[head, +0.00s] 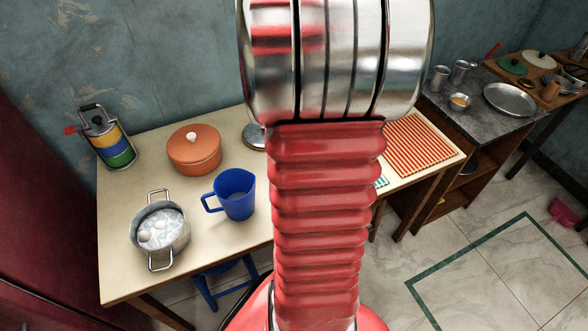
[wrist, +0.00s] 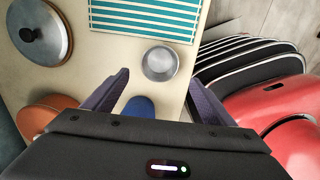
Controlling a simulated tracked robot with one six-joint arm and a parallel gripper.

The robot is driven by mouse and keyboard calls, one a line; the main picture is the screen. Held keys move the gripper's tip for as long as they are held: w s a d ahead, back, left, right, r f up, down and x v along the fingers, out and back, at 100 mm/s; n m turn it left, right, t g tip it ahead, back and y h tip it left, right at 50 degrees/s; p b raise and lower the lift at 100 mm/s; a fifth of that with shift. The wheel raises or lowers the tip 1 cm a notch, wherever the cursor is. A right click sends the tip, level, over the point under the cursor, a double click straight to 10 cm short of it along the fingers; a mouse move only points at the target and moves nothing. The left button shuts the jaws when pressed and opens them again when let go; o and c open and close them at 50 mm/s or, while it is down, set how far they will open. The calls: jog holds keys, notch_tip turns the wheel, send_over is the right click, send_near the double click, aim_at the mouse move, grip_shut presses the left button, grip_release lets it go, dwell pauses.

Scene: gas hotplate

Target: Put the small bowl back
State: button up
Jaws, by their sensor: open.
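A small silver metal bowl (wrist: 160,63) sits upright on the cream table (wrist: 225,12) in the wrist view, near the table's edge. My gripper (wrist: 158,78) is open and empty, its two dark fingers spread apart. The bowl shows just beyond the fingertips, roughly centred between them; I cannot tell the height of the fingers above it. In the head view my red arm hides this bowl and the gripper. Another small metal bowl (head: 459,103), with orange contents, stands on the grey counter at the right.
The blue jug (head: 237,194), orange lidded pot (head: 194,149), pot of eggs (head: 160,232) and striped canister (head: 108,139) stand on the table's left. A teal-striped cloth (wrist: 150,14) lies beyond the bowl. A metal plate (head: 510,99) rests on the counter.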

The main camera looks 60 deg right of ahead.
dwell(0.6)
jog(key=w+a+r+m+t+h, duration=0.1)
jog(key=w+a+r+m, duration=0.2)
jog(key=a+r, duration=0.3)
jog(key=w+a+r+m+t, duration=0.15)
jog(key=w+a+r, duration=0.3)
jog(key=a, duration=0.45)
jog(key=s+a+r+m+t, duration=0.1)
jog(key=s+a+r+m, duration=0.1)
jog(key=a, duration=0.5)
jog(key=s+a+r+m+t+y, duration=0.1)
jog(key=s+a+r+m+t, duration=0.1)
jog(key=a+r+m, duration=0.3)
jog(key=a, duration=0.3)
jog(key=shift+s+a+r, duration=0.2)
jog(key=shift+a+r, duration=0.1)
jog(key=shift+r, duration=0.05)
